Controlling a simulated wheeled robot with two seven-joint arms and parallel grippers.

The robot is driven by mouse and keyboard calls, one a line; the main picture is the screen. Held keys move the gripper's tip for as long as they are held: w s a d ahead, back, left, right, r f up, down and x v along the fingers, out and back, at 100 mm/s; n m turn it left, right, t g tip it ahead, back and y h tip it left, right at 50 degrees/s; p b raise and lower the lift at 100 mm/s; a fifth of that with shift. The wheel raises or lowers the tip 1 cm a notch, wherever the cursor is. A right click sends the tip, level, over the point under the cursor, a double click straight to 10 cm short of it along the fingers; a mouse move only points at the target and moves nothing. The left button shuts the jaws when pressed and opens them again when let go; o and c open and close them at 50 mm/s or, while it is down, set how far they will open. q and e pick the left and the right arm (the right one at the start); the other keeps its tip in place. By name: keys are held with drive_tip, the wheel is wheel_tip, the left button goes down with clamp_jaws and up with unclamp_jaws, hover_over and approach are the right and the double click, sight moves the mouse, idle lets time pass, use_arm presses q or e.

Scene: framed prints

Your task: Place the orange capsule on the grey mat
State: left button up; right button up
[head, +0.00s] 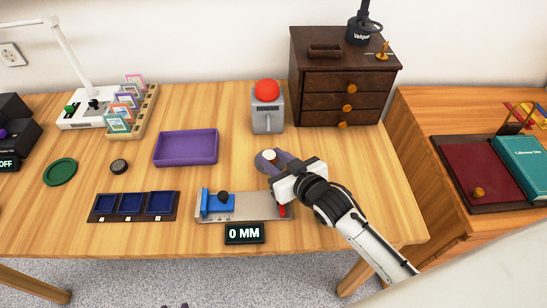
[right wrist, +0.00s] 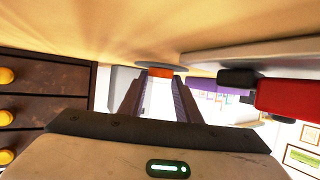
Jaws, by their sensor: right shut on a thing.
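The round grey mat (head: 262,165) lies on the table in front of the grey box, partly hidden by my right gripper (head: 271,160). My right gripper is shut on the orange capsule (right wrist: 160,73), whose pale top (head: 269,154) shows between the fingers in the head view. In the right wrist view the picture is upside down, and the capsule's orange end meets the grey mat (right wrist: 160,66) or sits just above it; I cannot tell which. The capsule looks upright. My left gripper is not in view.
A gauge with a blue slider (head: 218,204) and red end stands close in front of my right gripper; its display (head: 244,233) reads 0 MM. A grey box with a red dome (head: 267,91) stands behind. A purple tray (head: 186,147) is left, drawers (head: 342,85) back right.

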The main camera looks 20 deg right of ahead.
drive_tip(key=o, duration=1)
drive_tip(key=shift+r, duration=0.25)
drive_tip(key=p+v, duration=0.1)
drive_tip(key=v, duration=1.1)
